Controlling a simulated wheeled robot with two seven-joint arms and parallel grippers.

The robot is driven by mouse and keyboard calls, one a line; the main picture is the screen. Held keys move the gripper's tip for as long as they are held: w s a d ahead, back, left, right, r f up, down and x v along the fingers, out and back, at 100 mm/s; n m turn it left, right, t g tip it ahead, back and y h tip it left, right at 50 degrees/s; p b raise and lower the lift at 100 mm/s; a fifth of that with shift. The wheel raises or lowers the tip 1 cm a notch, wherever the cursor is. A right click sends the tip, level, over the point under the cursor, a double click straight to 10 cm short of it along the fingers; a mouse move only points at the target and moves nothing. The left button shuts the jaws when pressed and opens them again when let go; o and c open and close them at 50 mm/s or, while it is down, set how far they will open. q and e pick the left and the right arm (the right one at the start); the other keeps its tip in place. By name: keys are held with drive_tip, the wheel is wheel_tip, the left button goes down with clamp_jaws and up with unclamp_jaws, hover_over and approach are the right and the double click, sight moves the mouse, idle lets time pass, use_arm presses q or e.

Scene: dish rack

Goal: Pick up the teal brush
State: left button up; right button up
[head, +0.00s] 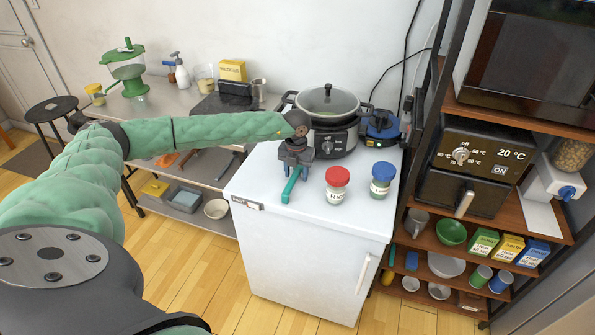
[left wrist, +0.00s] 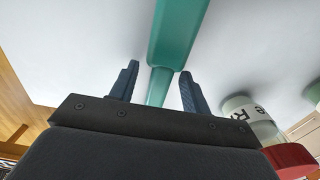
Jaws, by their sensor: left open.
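The teal brush (head: 291,187) lies on the white top of the small fridge, near its front left part. Its near end shows in the head view; the rest is hidden under my left gripper (head: 295,163). The gripper points down over the brush with its jaws open. In the left wrist view, the brush (left wrist: 177,35) runs between the two dark fingers of the gripper (left wrist: 158,75), with a narrower part between them. I cannot tell whether a finger touches it. My right gripper is not in view.
A red-lidded jar (head: 337,184) and a blue-lidded jar (head: 382,180) stand right of the brush. A lidded cooker (head: 328,120) and a blue appliance (head: 381,127) are behind. A shelf unit (head: 458,228) stands right. The fridge top's front edge is clear.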

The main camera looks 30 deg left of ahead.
sight(297, 171)
use_arm(q)
drive_tip(key=shift+f, duration=0.25)
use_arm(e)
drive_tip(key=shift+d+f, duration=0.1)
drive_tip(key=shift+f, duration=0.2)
use_arm(q)
clamp_jaws()
drive_tip(key=shift+r, duration=0.1)
